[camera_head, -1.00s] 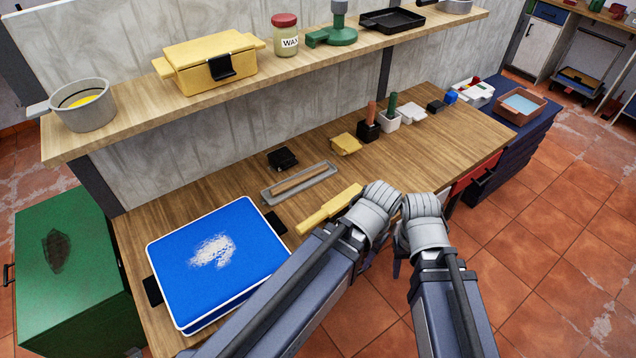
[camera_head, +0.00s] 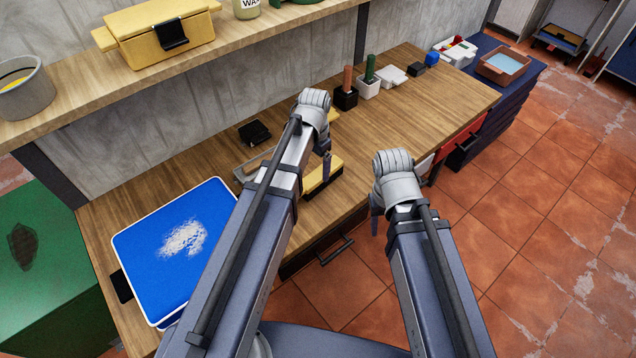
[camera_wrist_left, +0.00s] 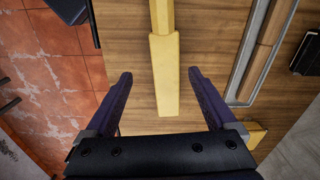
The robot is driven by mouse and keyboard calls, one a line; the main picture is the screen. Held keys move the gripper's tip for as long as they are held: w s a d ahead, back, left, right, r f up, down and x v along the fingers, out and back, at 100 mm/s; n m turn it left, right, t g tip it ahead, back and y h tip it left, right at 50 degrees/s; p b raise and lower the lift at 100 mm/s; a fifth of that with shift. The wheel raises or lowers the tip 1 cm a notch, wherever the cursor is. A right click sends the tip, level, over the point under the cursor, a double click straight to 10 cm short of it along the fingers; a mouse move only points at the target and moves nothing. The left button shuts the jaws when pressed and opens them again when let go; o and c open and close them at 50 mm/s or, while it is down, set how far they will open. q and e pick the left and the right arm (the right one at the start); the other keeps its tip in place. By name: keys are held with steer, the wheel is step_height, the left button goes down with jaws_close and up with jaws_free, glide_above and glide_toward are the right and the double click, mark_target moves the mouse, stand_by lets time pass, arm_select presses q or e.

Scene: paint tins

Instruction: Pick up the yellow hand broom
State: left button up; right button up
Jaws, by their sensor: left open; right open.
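The yellow hand broom (camera_head: 324,178) lies on the wooden workbench near its front edge, partly hidden behind my left arm in the head view. In the left wrist view its yellow body (camera_wrist_left: 165,78) runs lengthwise between the two fingers, with a narrower part toward the top. My left gripper (camera_head: 326,158) is over the broom with its fingers pointing down. In the left wrist view the gripper (camera_wrist_left: 160,73) is open, with a gap on each side of the broom. My right gripper (camera_head: 377,215) hangs past the bench's front edge, away from the broom; its fingers are mostly hidden.
A grey tray with a wooden rod (camera_wrist_left: 257,50) lies beside the broom. A blue board (camera_head: 165,260) with a pale patch is at the left. A black box (camera_head: 254,132) and pots with brushes (camera_head: 346,97) stand farther back. A shelf (camera_head: 230,40) overhangs the bench's back.

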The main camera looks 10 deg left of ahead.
mark_target(311, 180)
arm_select(q)
steer(key=shift+w+a+f, duration=0.1)
steer(key=shift+w+a, duration=0.15)
steer(key=shift+a, duration=0.05)
step_height(311, 180, down, 3)
steer(key=b, duration=0.2)
steer(key=shift+s+b, duration=0.1)
steer(key=shift+b, duration=0.25)
steer(key=f+b, duration=0.5)
steer(key=shift+s+a, duration=0.3)
steer(key=shift+r, duration=0.15)
jaws_close()
